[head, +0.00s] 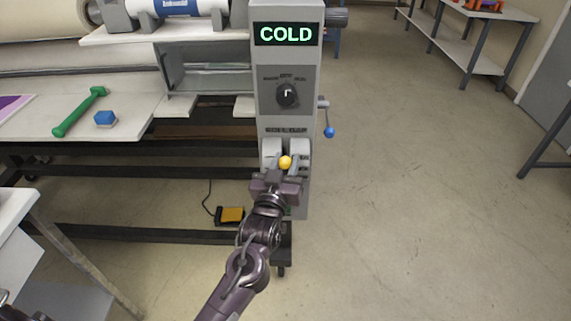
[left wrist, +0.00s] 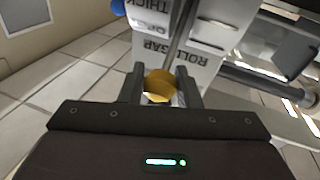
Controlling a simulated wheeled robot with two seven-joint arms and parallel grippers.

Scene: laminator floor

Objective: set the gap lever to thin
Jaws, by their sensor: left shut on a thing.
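The gap lever ends in a yellow ball knob (head: 285,162) below the "ROLL GAP" label on the grey control column (head: 262,130). My left gripper (head: 278,178) is at the knob. In the left wrist view the knob (left wrist: 159,86) sits between the two fingers of my left gripper (left wrist: 160,98), which is shut on it. The lever's rod runs up from the knob over the panel there. The label "THICK" (left wrist: 150,18) shows upside down beside the rod. The lever's exact setting is hard to read in the head view. My right gripper is not in view.
A sign (head: 286,34) reads "COLD" above a black dial (head: 288,94). A blue-knobbed crank (head: 329,132) sticks out at the column's right. A green hammer-like tool (head: 80,112) and a blue block (head: 105,118) lie on the table at left. A yellow pedal (head: 231,215) is on the floor.

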